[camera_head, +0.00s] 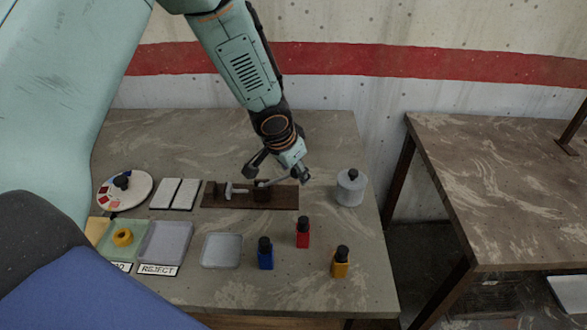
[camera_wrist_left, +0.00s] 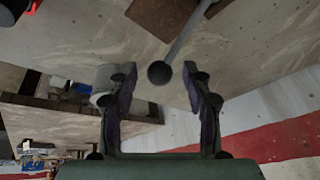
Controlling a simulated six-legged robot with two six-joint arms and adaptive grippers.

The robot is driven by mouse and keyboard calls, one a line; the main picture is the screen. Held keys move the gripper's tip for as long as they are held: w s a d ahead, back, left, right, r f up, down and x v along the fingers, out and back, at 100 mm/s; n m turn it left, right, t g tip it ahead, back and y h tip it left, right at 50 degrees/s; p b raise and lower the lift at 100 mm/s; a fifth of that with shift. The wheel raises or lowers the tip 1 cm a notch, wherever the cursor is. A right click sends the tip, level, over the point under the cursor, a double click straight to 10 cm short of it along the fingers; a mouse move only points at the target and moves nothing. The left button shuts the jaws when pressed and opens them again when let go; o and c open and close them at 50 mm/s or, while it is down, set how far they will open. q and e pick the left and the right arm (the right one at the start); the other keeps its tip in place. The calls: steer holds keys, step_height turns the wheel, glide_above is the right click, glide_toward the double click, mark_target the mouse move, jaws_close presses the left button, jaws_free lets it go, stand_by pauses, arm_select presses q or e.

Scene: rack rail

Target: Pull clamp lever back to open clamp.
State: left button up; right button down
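The clamp (camera_head: 232,189) is mounted on a dark brown board (camera_head: 285,200) near the back of the table. Its thin grey lever (camera_head: 274,182) leans low toward the right under my left gripper. In the left wrist view the lever (camera_wrist_left: 183,38) ends in a dark round knob (camera_wrist_left: 159,73). My left gripper (camera_head: 277,172) is open above the board's right half. In the left wrist view its two fingers (camera_wrist_left: 160,84) are spread on either side of the knob, with gaps on both sides. Whether the knob lies fully between the tips is unclear. My right gripper is not in view.
A grey jar (camera_head: 351,188) stands right of the board. Blue (camera_head: 265,254), red (camera_head: 303,233) and yellow (camera_head: 340,262) bottles stand in front. Another table (camera_head: 500,180) stands right, across a gap.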

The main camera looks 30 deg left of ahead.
arm_select(q)
steer(key=shift+w+d, duration=0.15)
steer(key=shift+d, duration=0.05)
steer(key=c, duration=0.3)
steer(key=shift+a, duration=0.25)
steer(key=c, duration=0.4)
steer(key=shift+d, duration=0.1)
jaws_close()
